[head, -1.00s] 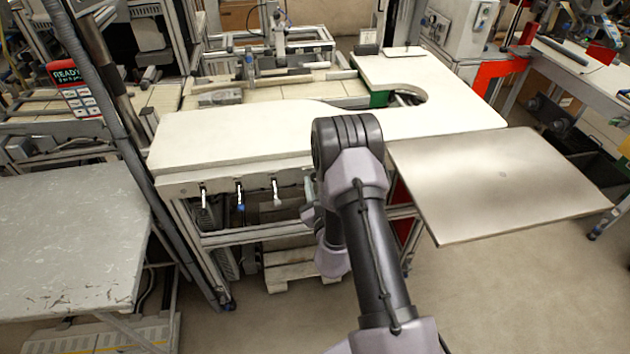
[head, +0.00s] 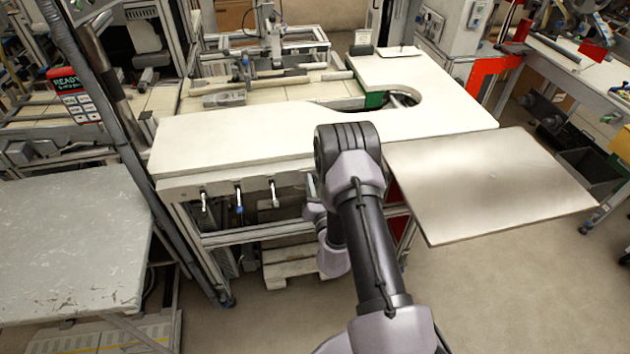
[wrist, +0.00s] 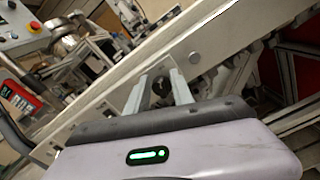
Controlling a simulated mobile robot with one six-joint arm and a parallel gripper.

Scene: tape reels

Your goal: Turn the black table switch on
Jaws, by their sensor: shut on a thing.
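In the wrist view the two light grey fingers of my gripper (wrist: 163,78) reach the pale front rail of the table. A small dark part, which looks like the black switch (wrist: 160,88), sits between them, and the gripper is shut on it. The picture is too small to show which way the switch is turned. In the head view my arm hides this spot and most of my gripper. Other switches hang from the same front rail to the left: a pale one (head: 204,200), a blue-tipped one (head: 239,198) and another pale one (head: 274,192).
The white table top (head: 235,138) lies above the rail. A metal plate (head: 490,185) extends at the right, and a worn grey table (head: 70,240) stands at the left. A slanted dark post (head: 120,140) rises between the tables. Floor shows at lower right.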

